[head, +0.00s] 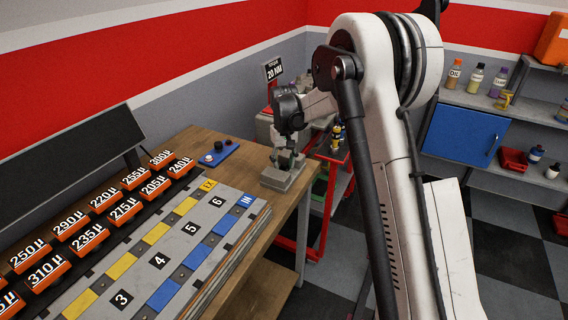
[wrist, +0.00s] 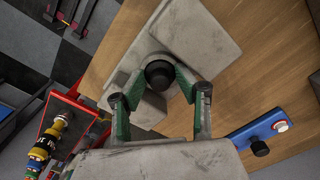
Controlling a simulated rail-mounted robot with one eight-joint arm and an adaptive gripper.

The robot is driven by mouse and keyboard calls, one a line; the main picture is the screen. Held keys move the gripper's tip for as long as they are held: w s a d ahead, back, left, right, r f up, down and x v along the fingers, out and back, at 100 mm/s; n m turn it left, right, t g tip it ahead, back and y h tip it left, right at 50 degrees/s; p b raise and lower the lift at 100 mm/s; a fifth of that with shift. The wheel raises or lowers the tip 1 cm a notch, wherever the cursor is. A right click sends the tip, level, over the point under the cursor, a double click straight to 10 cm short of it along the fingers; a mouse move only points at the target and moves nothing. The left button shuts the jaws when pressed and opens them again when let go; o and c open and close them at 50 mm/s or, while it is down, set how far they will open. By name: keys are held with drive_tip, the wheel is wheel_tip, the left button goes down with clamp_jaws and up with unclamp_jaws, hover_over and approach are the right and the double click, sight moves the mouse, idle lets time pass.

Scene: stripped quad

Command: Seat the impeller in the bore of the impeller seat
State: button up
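My gripper (wrist: 161,76) points down over a grey metal block, which I take to be the impeller seat (wrist: 190,35). A round black part, apparently the impeller (wrist: 158,70), sits between the green-lined fingertips, which close in on both its sides. Its lower part and the bore are hidden, so I cannot tell whether it is in the bore. In the head view my gripper (head: 288,160) is just above the seat (head: 282,180), at the far right end of the wooden bench. The impeller cannot be made out there.
A blue plate with knobs (head: 220,152) lies on the bench (head: 250,165) left of the seat. A red cart (head: 325,195) stands beyond the bench edge, close to the seat.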

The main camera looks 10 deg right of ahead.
sight(284, 163)
drive_tip(key=o, duration=0.4)
drive_tip(key=shift+r, duration=0.1)
wheel_tip(284, 163, up, 12)
idle(0.5)
